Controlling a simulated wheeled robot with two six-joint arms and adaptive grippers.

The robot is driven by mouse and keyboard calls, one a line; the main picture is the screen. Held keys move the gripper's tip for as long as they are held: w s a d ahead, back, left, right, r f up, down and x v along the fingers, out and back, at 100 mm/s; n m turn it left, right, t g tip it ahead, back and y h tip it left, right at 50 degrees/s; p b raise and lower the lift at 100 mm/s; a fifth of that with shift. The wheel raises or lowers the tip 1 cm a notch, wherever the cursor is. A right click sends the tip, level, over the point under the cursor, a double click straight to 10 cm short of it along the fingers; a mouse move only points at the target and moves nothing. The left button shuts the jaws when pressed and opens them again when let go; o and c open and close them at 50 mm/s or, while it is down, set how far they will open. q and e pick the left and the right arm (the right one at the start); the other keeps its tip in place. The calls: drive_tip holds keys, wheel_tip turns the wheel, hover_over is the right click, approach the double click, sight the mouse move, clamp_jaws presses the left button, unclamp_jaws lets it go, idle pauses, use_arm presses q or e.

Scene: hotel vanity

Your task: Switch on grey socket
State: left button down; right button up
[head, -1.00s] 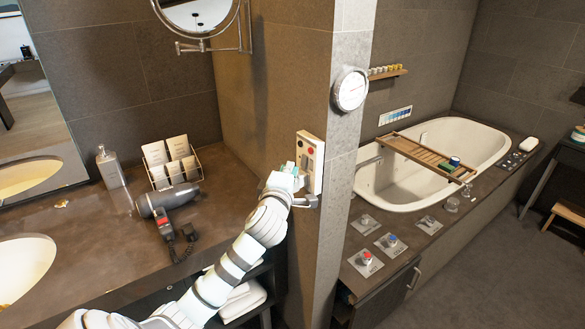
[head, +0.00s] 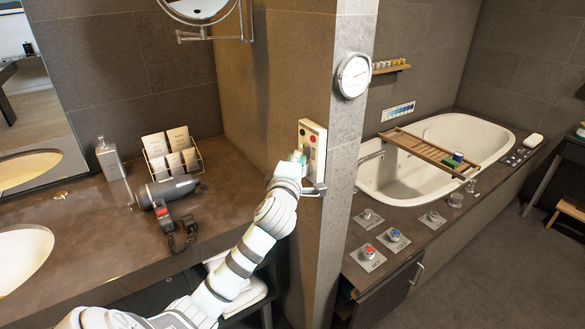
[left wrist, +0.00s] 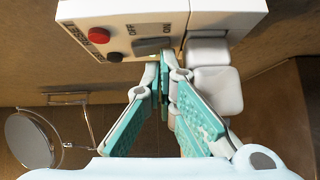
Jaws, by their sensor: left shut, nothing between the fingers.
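A white wall box (head: 313,146) is fixed to the tiled pillar in the head view. In the left wrist view the box (left wrist: 70,12) carries a red button (left wrist: 99,36) and a grey rocker switch (left wrist: 153,46) with OFF and ON markings. My left gripper (head: 297,158) is at the front of the box. In the left wrist view its teal fingertips (left wrist: 158,70) are together and empty, close below the rocker; I cannot tell whether they touch it. The rocker's exact tilt is unclear. My right gripper is out of view.
A hair dryer (head: 168,190), soap dispenser (head: 110,158) and card rack (head: 172,155) are on the counter to the left. The bathtub (head: 480,135) is beyond the pillar.

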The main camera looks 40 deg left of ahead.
use_arm(q)
drive_tip(key=v, duration=1.1)
drive_tip(key=shift+s+d, duration=0.2)
drive_tip(key=shift+s, duration=0.1)
drive_tip(key=shift+f, duration=0.15)
